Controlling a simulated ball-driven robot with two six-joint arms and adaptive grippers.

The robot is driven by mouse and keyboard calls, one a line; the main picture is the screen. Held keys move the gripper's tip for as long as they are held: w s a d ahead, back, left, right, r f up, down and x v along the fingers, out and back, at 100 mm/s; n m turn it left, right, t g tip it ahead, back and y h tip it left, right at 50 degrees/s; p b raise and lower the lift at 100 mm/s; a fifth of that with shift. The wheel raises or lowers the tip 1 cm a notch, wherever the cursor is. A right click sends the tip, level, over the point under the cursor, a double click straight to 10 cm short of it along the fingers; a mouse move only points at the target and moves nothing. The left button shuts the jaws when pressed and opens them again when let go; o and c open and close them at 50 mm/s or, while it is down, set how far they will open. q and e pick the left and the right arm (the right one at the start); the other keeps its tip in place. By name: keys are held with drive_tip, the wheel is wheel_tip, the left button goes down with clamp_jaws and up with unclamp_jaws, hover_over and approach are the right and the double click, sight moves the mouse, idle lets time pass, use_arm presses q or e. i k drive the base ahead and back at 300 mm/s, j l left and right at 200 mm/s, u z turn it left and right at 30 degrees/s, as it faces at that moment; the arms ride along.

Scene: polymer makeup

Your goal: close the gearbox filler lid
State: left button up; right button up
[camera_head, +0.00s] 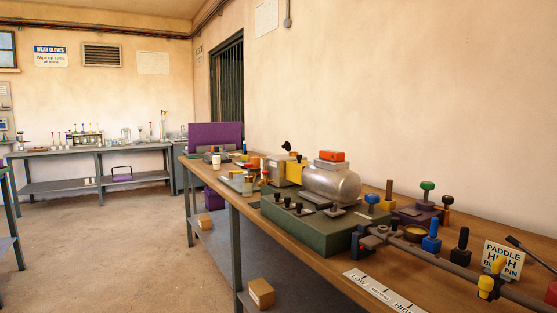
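A mixer drive unit stands on the wooden bench. It has a silver cylindrical motor (332,184) with an orange-red box (331,155) on top, a yellow part (294,173), and a grey-beige housing (277,170) at its left end that looks like the gearbox. A small black part (287,146) sticks up above this housing. It may be the filler lid or its knob, but it is too small to tell whether it is open. Neither of my grippers is in view.
A green base box (312,228) with black knobs stands in front of the motor. A long grey shaft (460,270), coloured knobs and a "PADDLE HIGH BY PIN" sign (502,260) crowd the right. A purple panel (215,137) stands at the far end. Floor to the left is clear.

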sight(287, 145)
drive_tip(key=i+j+u, duration=0.35)
drive_tip(key=i, duration=0.2)
drive_tip(key=i+j+u, duration=0.3)
drive_tip(key=i, duration=0.25)
drive_tip(key=i+u, duration=0.35)
drive_tip(key=i, duration=0.25)
drive_tip(key=i+z, duration=0.15)
drive_tip(key=i, duration=0.35)
drive_tip(key=i+j+z, duration=0.15)
drive_tip(key=i, duration=0.35)
drive_tip(key=i+j+z, duration=0.1)
drive_tip(key=i, duration=0.45)
